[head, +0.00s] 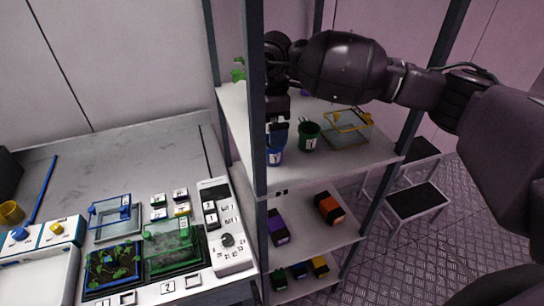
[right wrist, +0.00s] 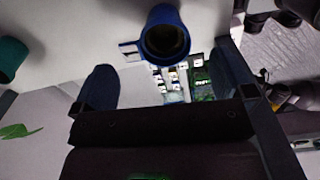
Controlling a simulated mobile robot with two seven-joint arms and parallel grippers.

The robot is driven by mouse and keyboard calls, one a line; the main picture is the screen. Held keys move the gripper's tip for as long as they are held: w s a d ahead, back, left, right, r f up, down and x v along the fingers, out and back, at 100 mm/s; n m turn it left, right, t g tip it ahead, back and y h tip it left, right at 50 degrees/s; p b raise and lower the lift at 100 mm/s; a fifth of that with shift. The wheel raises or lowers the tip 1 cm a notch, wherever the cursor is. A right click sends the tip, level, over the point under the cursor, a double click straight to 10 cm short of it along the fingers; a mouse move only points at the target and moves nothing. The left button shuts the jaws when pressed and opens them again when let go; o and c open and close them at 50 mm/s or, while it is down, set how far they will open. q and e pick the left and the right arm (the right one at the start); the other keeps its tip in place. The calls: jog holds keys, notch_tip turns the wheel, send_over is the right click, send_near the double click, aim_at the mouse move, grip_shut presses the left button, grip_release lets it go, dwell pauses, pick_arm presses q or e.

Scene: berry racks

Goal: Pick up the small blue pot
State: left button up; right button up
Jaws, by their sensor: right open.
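The small blue pot (head: 275,158) stands on the upper rack shelf, partly hidden behind the rack post and my right gripper. In the right wrist view the blue pot (right wrist: 180,52) shows its round dark opening and a white label at its side. My right gripper (head: 278,134) is at the pot in the head view. In the right wrist view its fingers (right wrist: 168,78) are spread wide, with the pot lying between and just beyond their tips. I cannot tell whether they touch it. My left gripper is not in view.
A green pot (head: 308,136) stands just right of the blue pot, with a yellow-handled clear basket (head: 348,128) farther right. A rack post (head: 257,110) is close on the left. Lower shelves hold a purple box (head: 277,227) and an orange box (head: 329,208).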

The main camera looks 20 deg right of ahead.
jog(key=shift+f, duration=0.85)
jog(key=shift+w+f+b, duration=0.1)
jog(key=shift+f+b, duration=0.25)
jog(key=shift+w+f+b, duration=0.2)
jog(key=shift+f+b, duration=1.45)
jog(key=shift+f, duration=0.85)
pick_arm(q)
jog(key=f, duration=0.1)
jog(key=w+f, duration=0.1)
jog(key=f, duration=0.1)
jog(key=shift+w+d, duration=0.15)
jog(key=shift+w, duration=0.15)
pick_arm(e)
jog(key=shift+r, duration=0.1)
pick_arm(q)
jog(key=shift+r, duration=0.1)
pick_arm(e)
jog(key=c, duration=0.8)
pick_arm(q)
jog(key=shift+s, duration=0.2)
pick_arm(e)
jog(key=shift+d+r, duration=0.1)
